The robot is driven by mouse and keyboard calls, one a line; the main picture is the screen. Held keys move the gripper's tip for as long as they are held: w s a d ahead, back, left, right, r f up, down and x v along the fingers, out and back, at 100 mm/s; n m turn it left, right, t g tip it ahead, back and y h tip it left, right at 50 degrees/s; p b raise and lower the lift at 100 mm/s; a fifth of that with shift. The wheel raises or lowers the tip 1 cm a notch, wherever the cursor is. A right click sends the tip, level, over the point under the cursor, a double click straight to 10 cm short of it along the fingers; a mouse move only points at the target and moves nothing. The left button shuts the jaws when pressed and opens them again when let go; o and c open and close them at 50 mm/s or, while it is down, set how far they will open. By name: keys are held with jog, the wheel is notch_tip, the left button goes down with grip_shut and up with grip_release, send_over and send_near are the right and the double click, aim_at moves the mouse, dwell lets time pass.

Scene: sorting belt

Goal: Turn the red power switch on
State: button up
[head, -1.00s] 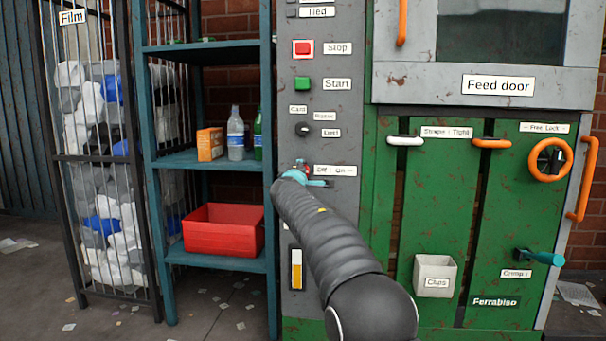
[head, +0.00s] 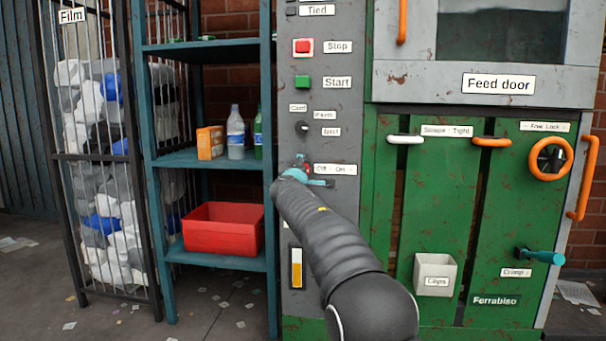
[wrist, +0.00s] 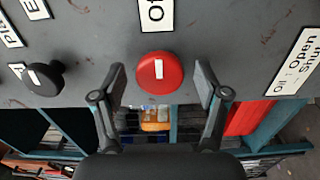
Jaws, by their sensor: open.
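The red power switch (wrist: 159,76) is a round knob with a white mark on the grey control panel (wrist: 100,60). In the wrist view it lies between the two open fingers of my gripper (wrist: 160,88), with a gap on each side. In the head view a bit of the red switch (head: 307,168) shows beside the "Off - On" label (head: 336,169). My gripper (head: 302,166) is at the panel there, and my arm hides most of the area. The lettering on the label by the knob is cut off in the wrist view.
A black selector knob (wrist: 43,77) is near the switch on the panel; in the head view it sits above. A red stop button (head: 303,47) and a green start button (head: 302,82) are higher up. A shelf with a red bin (head: 222,232) stands to the left.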

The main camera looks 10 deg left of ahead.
jog(key=s, duration=1.2)
jog(key=shift+a, duration=0.25)
